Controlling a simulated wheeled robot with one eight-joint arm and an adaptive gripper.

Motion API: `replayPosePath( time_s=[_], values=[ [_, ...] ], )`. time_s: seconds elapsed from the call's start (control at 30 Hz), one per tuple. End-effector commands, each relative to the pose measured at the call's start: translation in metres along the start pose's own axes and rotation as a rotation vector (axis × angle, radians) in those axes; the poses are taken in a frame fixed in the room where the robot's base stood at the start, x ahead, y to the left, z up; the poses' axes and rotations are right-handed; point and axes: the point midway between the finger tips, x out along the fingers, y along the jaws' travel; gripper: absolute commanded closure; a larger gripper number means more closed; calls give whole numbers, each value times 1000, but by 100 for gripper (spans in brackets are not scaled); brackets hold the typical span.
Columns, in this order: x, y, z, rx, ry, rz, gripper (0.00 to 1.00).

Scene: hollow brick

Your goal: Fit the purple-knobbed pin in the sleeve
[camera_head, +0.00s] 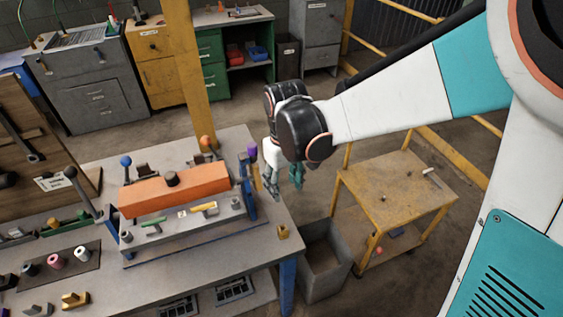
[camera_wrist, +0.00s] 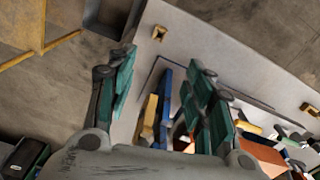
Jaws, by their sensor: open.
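A purple knob (camera_head: 252,149) stands at the right end of the fixture, above a yellow upright piece (camera_head: 257,177); whether that piece is its pin I cannot tell. My gripper (camera_head: 284,184) is open and empty, close to the right of the knob and above the table's right edge. In the wrist view my two green fingers are spread (camera_wrist: 165,85), with a yellow piece (camera_wrist: 148,118) and a blue bar (camera_wrist: 165,95) beyond the gap. A small brass block with a hole (camera_head: 283,231) sits near the table corner and also shows in the wrist view (camera_wrist: 159,32); it may be the sleeve.
The fixture carries an orange beam (camera_head: 190,188), a blue-knobbed lever (camera_head: 126,162) and an orange knob (camera_head: 206,142). Small parts lie on a dark mat (camera_head: 62,262) at the left. A grey bin (camera_head: 325,272) and a yellow cart (camera_head: 393,190) stand right of the table.

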Motion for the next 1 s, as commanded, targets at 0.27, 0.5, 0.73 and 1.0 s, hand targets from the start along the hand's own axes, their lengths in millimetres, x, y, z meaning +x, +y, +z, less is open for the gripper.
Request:
replayPosePath(
  time_s=[0.27,0.5,0.73,1.0],
  values=[
    [54,0,0,0,0,0,52],
    [98,0,0,0,0,0,52],
    [139,0,0,0,0,0,52],
    [178,0,0,0,0,0,52]
  ],
)
